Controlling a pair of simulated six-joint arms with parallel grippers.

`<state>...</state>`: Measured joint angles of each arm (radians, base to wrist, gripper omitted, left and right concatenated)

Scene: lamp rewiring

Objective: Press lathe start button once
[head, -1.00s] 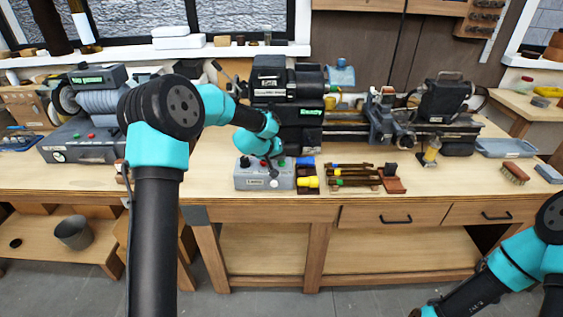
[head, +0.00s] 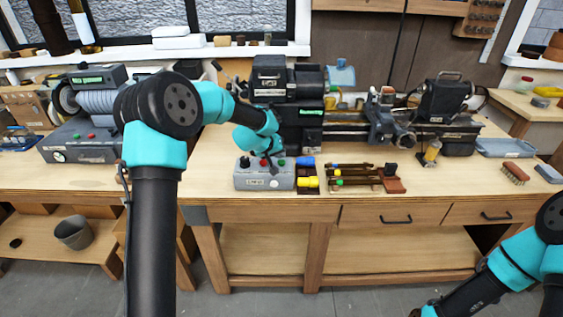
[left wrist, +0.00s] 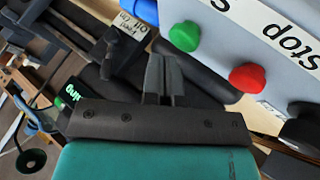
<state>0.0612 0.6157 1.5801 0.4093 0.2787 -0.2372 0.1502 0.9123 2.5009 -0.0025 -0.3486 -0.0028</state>
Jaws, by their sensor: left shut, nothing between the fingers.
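The grey control box (head: 263,181) stands at the front of the bench, below the lathe's dark headstock (head: 300,117). In the left wrist view its green button (left wrist: 185,36) and red button (left wrist: 247,77) show, with a label reading "Stop" by the red one. My left gripper (left wrist: 165,62) is shut and empty, its fingertips close to the green button; I cannot tell whether they touch anything. In the head view my left wrist hangs over the box and partly covers it. My right gripper is out of view.
Right of the box lie yellow and blue pieces (head: 308,182) and a wooden rack (head: 352,178) of coloured-tipped tools. A brush (head: 515,173) and a grey tray (head: 505,148) are farther right. A second machine (head: 85,125) stands at left.

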